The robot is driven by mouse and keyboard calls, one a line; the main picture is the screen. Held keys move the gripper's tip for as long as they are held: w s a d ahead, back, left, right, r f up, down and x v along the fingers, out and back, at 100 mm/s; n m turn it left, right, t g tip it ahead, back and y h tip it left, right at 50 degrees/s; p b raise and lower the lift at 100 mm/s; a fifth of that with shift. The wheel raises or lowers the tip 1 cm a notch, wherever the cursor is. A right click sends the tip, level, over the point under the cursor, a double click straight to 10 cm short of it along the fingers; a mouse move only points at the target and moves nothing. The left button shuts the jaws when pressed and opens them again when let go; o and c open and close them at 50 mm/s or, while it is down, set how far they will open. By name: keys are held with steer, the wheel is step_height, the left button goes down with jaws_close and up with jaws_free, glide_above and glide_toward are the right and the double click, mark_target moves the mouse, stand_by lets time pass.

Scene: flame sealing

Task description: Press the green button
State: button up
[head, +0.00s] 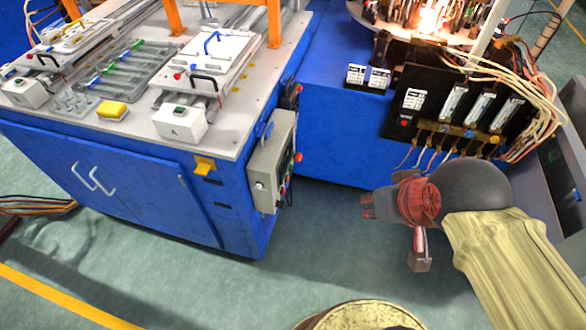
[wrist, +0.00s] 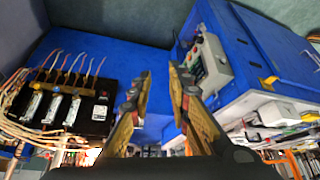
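A grey control box (head: 268,170) is mounted on the side of the blue cabinet, with red knobs and small buttons on its right-hand face, seen edge-on. The wrist view shows this box (wrist: 215,66) at upper right with its button face visible; a small green spot (wrist: 194,58) sits among red and other buttons. White box A (head: 180,122) on the cabinet top also has a green button (head: 179,110). My gripper (head: 367,206) is right of the control box, apart from it. In the wrist view my gripper (wrist: 160,85) has its fingers spread, with nothing between them.
A blue machine bench (head: 335,150) with black terminal blocks and loose wires (head: 520,85) stands behind and right of my gripper. The blue cabinet (head: 110,185) is at left. Green floor between cabinet and arm is clear. A round yellowish top (head: 360,315) shows at the bottom.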

jaws_close()
stand_by(1.2)
